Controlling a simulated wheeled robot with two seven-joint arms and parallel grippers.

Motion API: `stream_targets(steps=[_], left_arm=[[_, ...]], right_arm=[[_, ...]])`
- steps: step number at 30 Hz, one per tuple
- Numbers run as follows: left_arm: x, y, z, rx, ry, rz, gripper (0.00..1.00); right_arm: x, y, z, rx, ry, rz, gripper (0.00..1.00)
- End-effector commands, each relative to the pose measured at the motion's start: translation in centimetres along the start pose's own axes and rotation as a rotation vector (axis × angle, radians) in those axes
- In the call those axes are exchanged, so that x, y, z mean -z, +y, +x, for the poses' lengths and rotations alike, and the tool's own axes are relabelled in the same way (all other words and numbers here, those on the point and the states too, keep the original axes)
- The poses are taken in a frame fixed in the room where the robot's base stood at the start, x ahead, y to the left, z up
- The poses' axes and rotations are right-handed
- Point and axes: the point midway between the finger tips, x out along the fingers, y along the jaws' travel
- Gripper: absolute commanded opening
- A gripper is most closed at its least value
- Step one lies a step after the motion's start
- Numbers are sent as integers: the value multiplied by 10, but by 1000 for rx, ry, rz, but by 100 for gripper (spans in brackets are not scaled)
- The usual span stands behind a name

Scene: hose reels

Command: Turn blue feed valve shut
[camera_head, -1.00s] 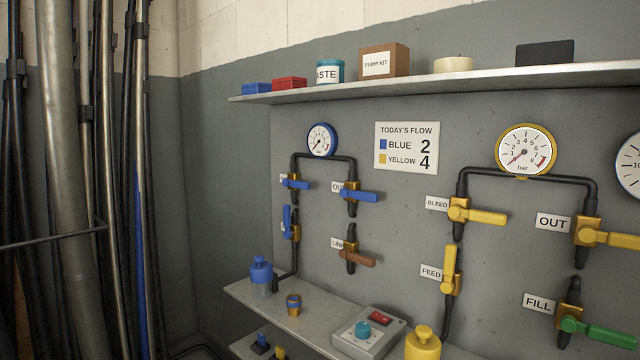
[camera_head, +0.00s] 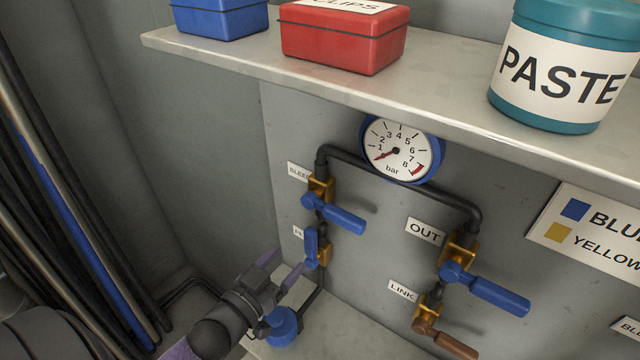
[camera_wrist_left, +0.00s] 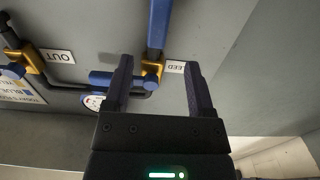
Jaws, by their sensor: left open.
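In the left wrist view, which is upside down, a blue lever (camera_wrist_left: 158,25), seemingly the feed one, stands beyond the gap between the open fingers (camera_wrist_left: 158,63). I see no contact with it. My right gripper is out of view.
The bleed valve (camera_head: 320,195) sits just above, its blue lever pointing right. The out valve (camera_head: 460,262) and brown-handled link valve (camera_head: 427,318) are to the right. A shelf (camera_head: 400,95) overhangs the gauge (camera_head: 400,150).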

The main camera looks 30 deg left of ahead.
Motion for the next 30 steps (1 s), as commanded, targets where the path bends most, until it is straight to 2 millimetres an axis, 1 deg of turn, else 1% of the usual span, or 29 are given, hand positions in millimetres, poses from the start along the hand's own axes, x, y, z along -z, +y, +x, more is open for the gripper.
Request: stream_targets(steps=[2, 4, 9, 12, 15, 20, 27, 29, 30], left_arm=[[4, 0, 4, -3, 9, -1, 71], [3, 0, 14, -3, 11, -1, 71], [2, 0, 54, -2, 11, 0, 71], [2, 0, 74, -2, 9, 0, 71], [2, 0, 88, -2, 8, 0, 71], [3, 0, 99, -2, 6, 0, 71], [3, 0, 99, -2, 6, 0, 71], [3, 0, 99, -2, 6, 0, 58], [3, 0, 99, -2, 6, 0, 49]], right_arm=[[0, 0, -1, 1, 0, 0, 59], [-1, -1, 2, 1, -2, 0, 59], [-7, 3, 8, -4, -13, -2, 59], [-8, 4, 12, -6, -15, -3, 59], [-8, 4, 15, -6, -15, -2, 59], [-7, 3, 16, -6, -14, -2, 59], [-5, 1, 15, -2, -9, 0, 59], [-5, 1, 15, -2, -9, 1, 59], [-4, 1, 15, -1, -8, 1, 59]])
